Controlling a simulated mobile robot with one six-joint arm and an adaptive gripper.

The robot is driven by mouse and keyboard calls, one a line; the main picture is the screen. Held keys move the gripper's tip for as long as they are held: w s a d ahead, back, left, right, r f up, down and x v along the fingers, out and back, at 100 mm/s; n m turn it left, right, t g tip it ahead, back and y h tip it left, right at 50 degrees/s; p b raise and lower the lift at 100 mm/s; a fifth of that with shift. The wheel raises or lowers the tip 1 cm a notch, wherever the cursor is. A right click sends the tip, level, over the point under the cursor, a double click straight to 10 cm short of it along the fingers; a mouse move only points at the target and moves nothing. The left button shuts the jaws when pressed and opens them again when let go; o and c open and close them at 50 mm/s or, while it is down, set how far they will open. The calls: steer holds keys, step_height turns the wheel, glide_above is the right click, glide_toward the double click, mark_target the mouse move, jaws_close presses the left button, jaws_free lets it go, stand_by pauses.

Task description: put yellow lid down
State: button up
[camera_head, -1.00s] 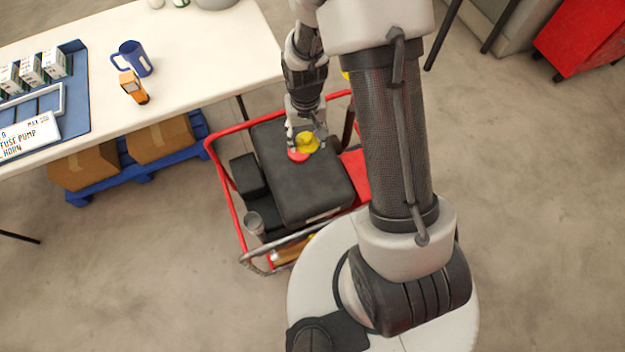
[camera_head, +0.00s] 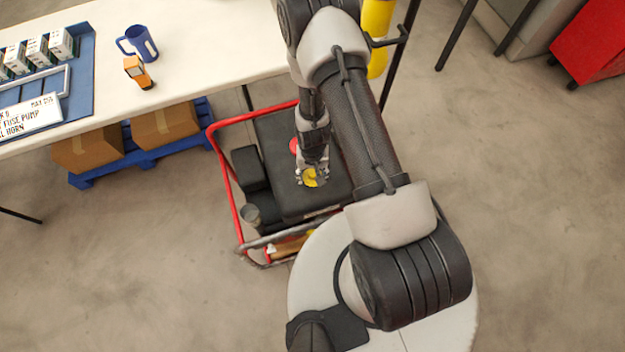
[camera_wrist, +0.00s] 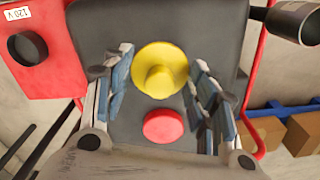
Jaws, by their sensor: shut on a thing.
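The yellow lid (camera_head: 311,178) is round with a raised knob; it also shows in the wrist view (camera_wrist: 160,70). My gripper (camera_head: 312,180) is shut on it, with a blue-padded finger on each side. The lid is over the front part of the dark top of the red-framed machine (camera_head: 275,140). I cannot tell whether it touches that top. A round red part (camera_wrist: 163,126) sits on the dark top, apart from the lid; in the head view it is partly hidden behind my gripper.
The red tube frame (camera_head: 226,180) rings the machine. A metal exhaust pipe (camera_head: 251,214) stands at its left front corner. The white table (camera_head: 200,70) holds a blue mug (camera_head: 140,42) and an orange device (camera_head: 137,72). Boxes on a blue pallet (camera_head: 140,158) lie below.

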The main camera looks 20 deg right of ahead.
mark_target(313, 179)
steer(key=shift+f+b, duration=0.6)
steer(key=shift+f, duration=1.8)
steer(key=shift+f, duration=0.1)
steer(key=o, duration=0.9)
